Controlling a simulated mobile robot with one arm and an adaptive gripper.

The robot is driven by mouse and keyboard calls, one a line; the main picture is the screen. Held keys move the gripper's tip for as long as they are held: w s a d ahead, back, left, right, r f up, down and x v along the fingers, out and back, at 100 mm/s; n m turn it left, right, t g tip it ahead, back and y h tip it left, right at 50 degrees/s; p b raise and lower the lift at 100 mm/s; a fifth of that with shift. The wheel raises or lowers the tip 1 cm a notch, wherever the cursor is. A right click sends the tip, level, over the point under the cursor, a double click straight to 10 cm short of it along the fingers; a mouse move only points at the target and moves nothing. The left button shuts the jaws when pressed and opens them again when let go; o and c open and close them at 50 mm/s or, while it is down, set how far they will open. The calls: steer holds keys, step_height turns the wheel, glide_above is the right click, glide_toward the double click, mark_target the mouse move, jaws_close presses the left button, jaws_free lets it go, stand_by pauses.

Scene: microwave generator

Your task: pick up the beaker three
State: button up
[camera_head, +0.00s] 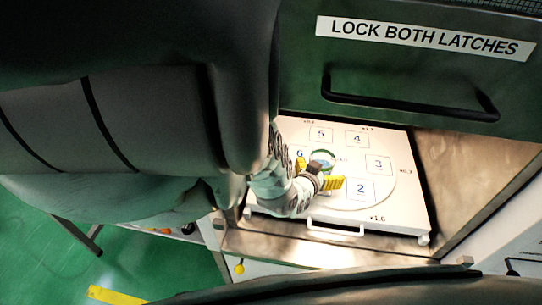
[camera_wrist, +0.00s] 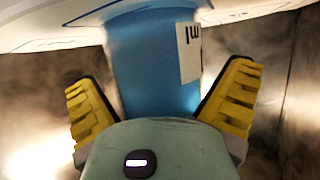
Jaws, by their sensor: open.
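A blue beaker (camera_wrist: 150,65) with a white label fills the middle of the wrist view. In the head view a teal-rimmed beaker (camera_head: 322,157) stands near the centre of the white numbered turntable (camera_head: 376,190); it looks like the same one. No number is readable on it, so I cannot confirm it is beaker three. My gripper (camera_wrist: 161,80) is open, with one yellow finger on each side of the beaker. It also shows in the head view (camera_head: 315,174), low beside the beaker. Contact cannot be told, and my gripper hides part of the beaker.
The turntable sits on a white tray (camera_head: 400,222) with a front handle, inside a metal chamber (camera_head: 455,165). A raised door (camera_head: 410,85) with a black handle hangs above the opening. Metal side walls lie close around. Numbered squares around the beaker look empty.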

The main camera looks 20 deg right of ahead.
steer(key=shift+s+a+f, duration=0.1)
steer(key=shift+s, duration=0.05)
steer(key=shift+c, duration=0.7)
steer(key=c, duration=1.1)
steer(key=shift+c, duration=0.2)
